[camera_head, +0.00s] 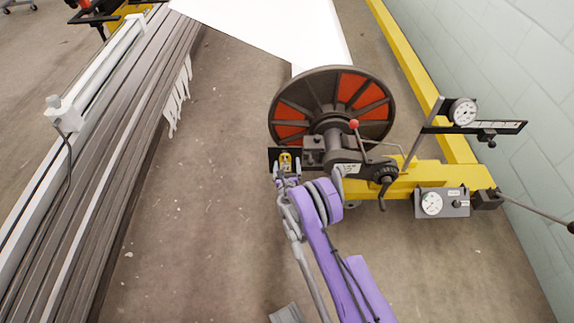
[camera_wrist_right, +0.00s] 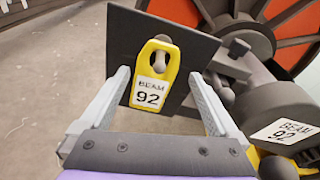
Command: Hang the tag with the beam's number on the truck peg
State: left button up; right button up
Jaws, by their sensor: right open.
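A yellow tag (camera_wrist_right: 148,105) with a white label reading "BEAM 92" hangs upright on a light grey peg (camera_wrist_right: 160,61) in the right wrist view. The peg stands out from a black plate (camera_wrist_right: 120,45), and its head shows through the tag's hole. In the head view the tag (camera_head: 285,160) is a small yellow shape in front of the plate. My right gripper (camera_wrist_right: 160,76) is open, with one finger on each side of the tag and visible gaps between.
A beam flange with orange panels (camera_head: 355,88) stands just behind the plate. A red-knobbed lever (camera_head: 354,125), a crank and dial gauges (camera_head: 463,111) lie to the right, on a yellow frame (camera_head: 410,180). Floor left of my arm is clear up to the long grey rails (camera_head: 110,130).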

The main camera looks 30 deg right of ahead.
pick_arm(q)
jog(key=shift+s+r+p, duration=0.1)
jog(key=shift+r+p, duration=0.45)
jog(key=shift+r, duration=0.1)
pick_arm(e)
jog(key=v, duration=1)
jog(key=shift+s+a, duration=0.3)
